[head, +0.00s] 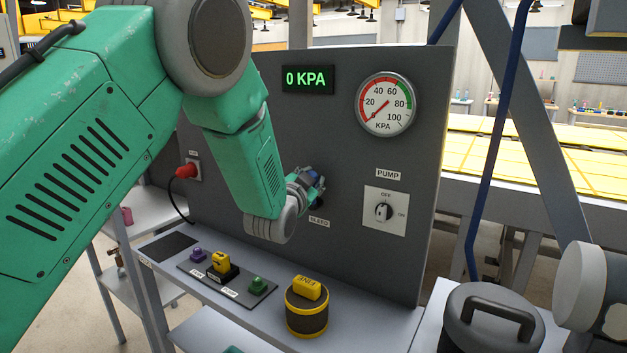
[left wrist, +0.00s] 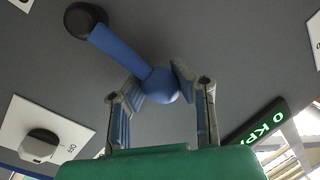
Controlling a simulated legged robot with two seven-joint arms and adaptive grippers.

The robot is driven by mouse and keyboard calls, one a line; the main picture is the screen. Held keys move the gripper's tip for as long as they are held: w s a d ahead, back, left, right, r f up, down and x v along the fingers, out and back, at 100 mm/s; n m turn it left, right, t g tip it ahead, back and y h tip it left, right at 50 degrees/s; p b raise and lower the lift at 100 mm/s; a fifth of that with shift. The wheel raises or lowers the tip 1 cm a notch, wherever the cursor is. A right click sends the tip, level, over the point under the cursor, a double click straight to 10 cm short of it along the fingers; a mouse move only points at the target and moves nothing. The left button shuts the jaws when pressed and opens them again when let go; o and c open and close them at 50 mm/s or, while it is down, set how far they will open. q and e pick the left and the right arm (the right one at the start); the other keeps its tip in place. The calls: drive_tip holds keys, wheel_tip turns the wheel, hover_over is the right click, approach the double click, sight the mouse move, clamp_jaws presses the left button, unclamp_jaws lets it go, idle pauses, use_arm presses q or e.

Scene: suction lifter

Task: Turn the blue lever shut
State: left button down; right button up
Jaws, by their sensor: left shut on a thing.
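The blue lever (left wrist: 125,52) runs from a dark round hub (left wrist: 86,20) on the grey panel to a blue ball end in the left wrist view. My left gripper (left wrist: 160,90) has its fingers on either side of the ball end, shut on it. In the head view my left gripper (head: 306,184) is at the panel just above the BLEED label (head: 319,222). There it and the arm hide most of the lever. My right gripper is not in view.
The panel (head: 300,120) carries a 0 KPA display (head: 307,79), a round gauge (head: 386,104) and a pump knob (head: 384,212). Below, a shelf holds a yellow-topped cylinder (head: 307,318) and small purple, yellow and green blocks. A red plug (head: 187,171) is at left.

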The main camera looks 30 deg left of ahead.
use_arm(q)
drive_tip(key=shift+s+f, duration=0.1)
drive_tip(key=shift+f, duration=0.25)
drive_tip(key=c, duration=1.5)
unclamp_jaws()
drive_tip(key=shift+o, duration=1.4)
drive_tip(key=shift+r, duration=0.1)
drive_tip(key=shift+a+r, duration=0.1)
drive_tip(key=shift+s, duration=0.15)
drive_tip(key=s+d, duration=0.1)
drive_tip(key=s, duration=1)
drive_tip(key=shift+s+d, duration=0.3)
drive_tip(key=shift+d, duration=0.1)
